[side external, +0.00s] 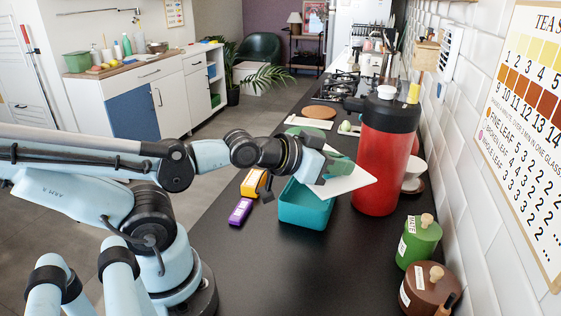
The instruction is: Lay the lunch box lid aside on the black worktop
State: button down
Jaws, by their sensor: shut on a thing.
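The teal lunch box (305,213) stands on the black worktop (285,262), left of the red flask. Its top looks uncovered. My gripper (322,170) is above the box, shut on the edge of a flat white lid with green on it (350,183). The lid is tilted and held in the air above the box's right side, with its right corner in front of the red flask. The fingertips are small and partly hidden, so the exact grip is unclear.
A tall red flask (382,165) stands close right of the lid. A purple box (240,211) and a yellow item (253,183) lie left of the lunch box. Green (419,241) and brown (430,290) canisters stand front right. The worktop in front of the box is clear.

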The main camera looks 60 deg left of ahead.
jog(key=shift+h, duration=0.4)
jog(key=shift+w+a+f, duration=0.2)
jog(key=shift+a+f, duration=0.6)
jog(key=shift+a, duration=0.15)
jog(key=shift+w+a+f, duration=0.15)
jog(key=shift+a+f, duration=0.65)
jog(key=shift+a, duration=0.1)
jog(key=shift+w+a+f+m+h, duration=0.1)
jog(key=shift+a+f+m+h, duration=0.35)
jog(key=shift+m, duration=0.25)
jog(key=shift+w+a+f+m+h, duration=0.2)
jog(key=shift+a+m+h, duration=0.15)
jog(key=shift+m+h, duration=0.4)
jog(key=m+h, duration=0.1)
jog(key=a+m+g+h, duration=0.1)
jog(key=m+h, duration=0.1)
jog(key=shift+w+a+r+g+h, duration=0.3)
jog(key=shift+a+r+g, duration=0.1)
jog(key=a+r+m+g+h, duration=0.2)
jog(key=a+m+h, duration=0.1)
jog(key=shift+s+a+r+m+g, duration=0.1)
jog(key=shift+s+m+g, duration=0.15)
jog(key=shift+s+g, duration=0.1)
jog(key=shift+s+a+r+m+h, duration=0.2)
jog(key=shift+a+m+h, duration=0.1)
jog(key=shift+f+g, duration=0.1)
jog(key=shift+g, duration=0.15)
notch_tip(320, 180, down, 10)
jog(key=shift+r, duration=0.25)
